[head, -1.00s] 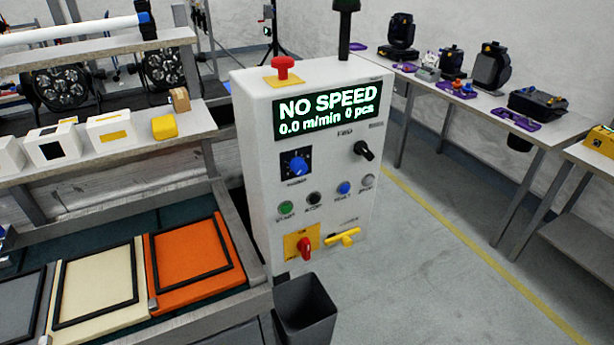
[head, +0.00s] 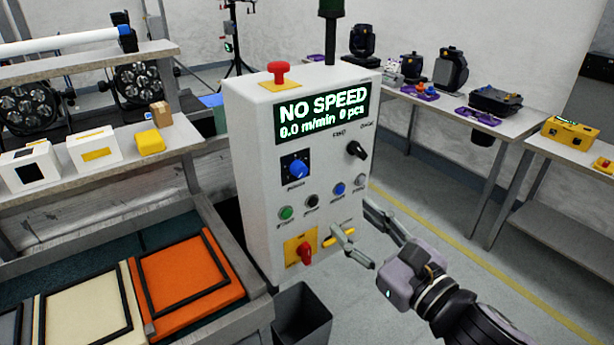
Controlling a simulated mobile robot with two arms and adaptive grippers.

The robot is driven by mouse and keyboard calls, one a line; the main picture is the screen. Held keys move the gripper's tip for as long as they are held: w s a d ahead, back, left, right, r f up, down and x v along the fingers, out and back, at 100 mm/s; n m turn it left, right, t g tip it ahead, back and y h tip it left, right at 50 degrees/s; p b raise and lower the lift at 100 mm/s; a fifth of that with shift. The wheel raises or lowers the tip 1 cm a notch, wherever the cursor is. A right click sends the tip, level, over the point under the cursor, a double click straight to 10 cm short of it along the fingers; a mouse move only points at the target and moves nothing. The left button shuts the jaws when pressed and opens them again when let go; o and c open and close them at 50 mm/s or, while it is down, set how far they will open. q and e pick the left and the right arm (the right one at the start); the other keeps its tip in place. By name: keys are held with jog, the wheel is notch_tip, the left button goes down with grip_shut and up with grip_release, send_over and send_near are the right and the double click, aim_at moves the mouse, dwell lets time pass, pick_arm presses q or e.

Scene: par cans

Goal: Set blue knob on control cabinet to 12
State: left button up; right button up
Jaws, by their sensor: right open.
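The control cabinet (head: 262,210) is a light grey box in the middle of the head view. Its display (head: 321,108) reads "NO SPEED, 0.0 m/min 0 pcs". The blue knob (head: 297,168) sits on a dark square plate at the cabinet's left, below the display. Its scale marks are too small to read. My right gripper (head: 372,235) is open and empty at the lower right of the cabinet, its fingers pointing up and left. One finger overlaps the yellow handle in the picture. It is apart from the blue knob. My left gripper is not in view.
The cabinet also carries a black selector (head: 356,149), a row of small buttons, a red rotary switch (head: 305,253), a yellow handle (head: 336,236) and a red top button (head: 278,72). A dark bin (head: 301,318) stands below. Open floor lies to the right.

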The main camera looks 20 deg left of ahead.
aim_at(302, 173)
jog(key=p+x, duration=0.3)
jog(key=x, duration=1.3)
jog(key=shift+w+a, duration=0.15)
grip_shut()
